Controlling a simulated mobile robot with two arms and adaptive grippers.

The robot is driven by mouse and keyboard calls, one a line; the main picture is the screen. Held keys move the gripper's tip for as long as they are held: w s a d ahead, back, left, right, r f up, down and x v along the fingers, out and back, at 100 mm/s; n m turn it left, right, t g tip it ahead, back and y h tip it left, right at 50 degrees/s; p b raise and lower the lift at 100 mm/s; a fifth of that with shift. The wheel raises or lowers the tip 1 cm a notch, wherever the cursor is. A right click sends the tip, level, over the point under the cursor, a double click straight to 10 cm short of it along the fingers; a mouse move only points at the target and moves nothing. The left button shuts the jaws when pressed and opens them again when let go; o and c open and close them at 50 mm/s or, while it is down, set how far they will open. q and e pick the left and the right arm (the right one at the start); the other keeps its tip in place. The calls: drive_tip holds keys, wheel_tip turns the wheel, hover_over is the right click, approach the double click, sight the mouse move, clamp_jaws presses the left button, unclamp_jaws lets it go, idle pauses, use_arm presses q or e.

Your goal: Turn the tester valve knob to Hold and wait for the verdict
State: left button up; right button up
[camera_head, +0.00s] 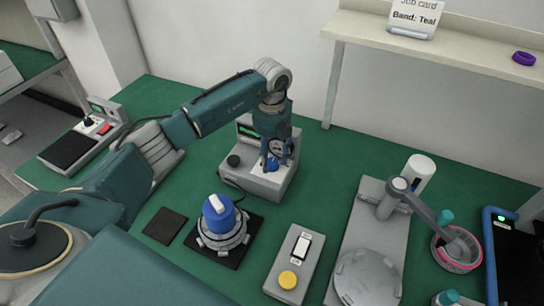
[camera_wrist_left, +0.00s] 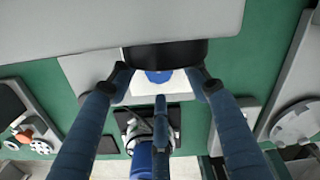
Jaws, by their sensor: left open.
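In the left wrist view the blue knob (camera_wrist_left: 158,76) lies between the fingertips of the gripper (camera_wrist_left: 162,84); contact cannot be told. The knob's labels and the display text are too small to read. My right gripper is out of view.
A blue-topped motor unit (camera_head: 219,222) stands on a black mat in front of the tester. A shelf with a job card (camera_head: 414,18) runs behind.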

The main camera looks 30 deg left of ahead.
use_arm(q)
drive_tip(key=shift+f, duration=0.65)
